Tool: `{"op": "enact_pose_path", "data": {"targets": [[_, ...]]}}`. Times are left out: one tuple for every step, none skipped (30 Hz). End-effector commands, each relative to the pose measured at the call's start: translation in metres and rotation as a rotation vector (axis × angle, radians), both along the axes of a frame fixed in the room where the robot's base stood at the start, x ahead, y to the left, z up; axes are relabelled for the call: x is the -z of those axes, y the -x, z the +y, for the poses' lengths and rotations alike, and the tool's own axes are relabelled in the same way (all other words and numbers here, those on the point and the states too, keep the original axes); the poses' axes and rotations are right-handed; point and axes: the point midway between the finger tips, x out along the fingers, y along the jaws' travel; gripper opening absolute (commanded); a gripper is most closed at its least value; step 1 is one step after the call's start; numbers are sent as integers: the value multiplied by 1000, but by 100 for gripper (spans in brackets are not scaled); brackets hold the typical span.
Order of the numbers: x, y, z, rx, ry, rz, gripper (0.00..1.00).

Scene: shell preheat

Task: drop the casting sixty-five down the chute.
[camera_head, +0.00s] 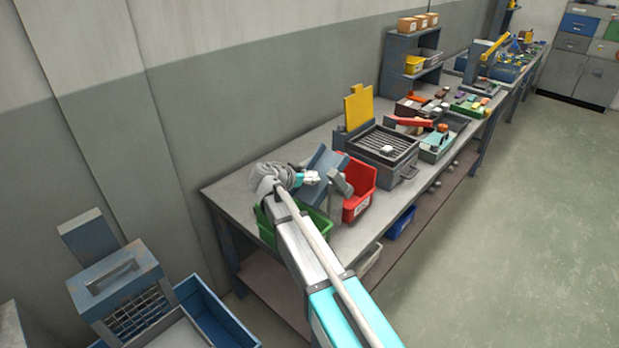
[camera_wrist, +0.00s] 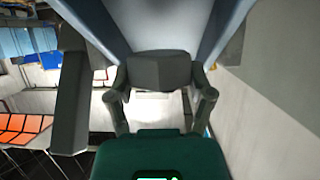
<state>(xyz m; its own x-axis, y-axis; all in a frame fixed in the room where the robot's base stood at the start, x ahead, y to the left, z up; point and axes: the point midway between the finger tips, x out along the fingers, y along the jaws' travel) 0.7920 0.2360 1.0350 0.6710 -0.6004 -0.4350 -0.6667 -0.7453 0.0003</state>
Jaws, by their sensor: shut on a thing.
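In the wrist view my gripper (camera_wrist: 160,82) has its two fingers closed on a dark grey block, the casting (camera_wrist: 160,68). Any number on it cannot be read. The blue sloping chute (camera_wrist: 222,22) has walls on both sides of the casting, and pale light shows between them. I cannot tell whether the casting touches the chute. In the head view my gripper (camera_head: 314,177) is beside the blue chute (camera_head: 325,161) at the near end of the bench. The casting cannot be made out there.
A dark grey post (camera_wrist: 70,105) stands close on the left in the wrist view. A green bin (camera_head: 316,226) and a red bin (camera_head: 360,178) are close by. Beyond are a grill box (camera_head: 400,172) with a pale piece on it and a yellow panel (camera_head: 358,106). The floor at right is clear.

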Motion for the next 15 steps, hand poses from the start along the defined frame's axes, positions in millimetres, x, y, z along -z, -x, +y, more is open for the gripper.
{"op": "enact_pose_path", "data": {"targets": [[0, 0, 0, 0, 0, 0, 70], [0, 0, 0, 0, 0, 0, 76], [0, 0, 0, 0, 0, 0, 83], [0, 0, 0, 0, 0, 0, 89], [0, 0, 0, 0, 0, 0, 94], [0, 0, 0, 0, 0, 0, 100], [0, 0, 0, -1, 0, 0, 100], [0, 0, 0, -1, 0, 0, 100], [0, 0, 1, -1, 0, 0, 100], [0, 0, 1, -1, 0, 0, 100], [0, 0, 1, -1, 0, 0, 100], [0, 0, 1, -1, 0, 0, 100], [0, 0, 1, -1, 0, 0, 100], [0, 0, 1, -1, 0, 0, 100], [0, 0, 1, -1, 0, 0, 100]]}}
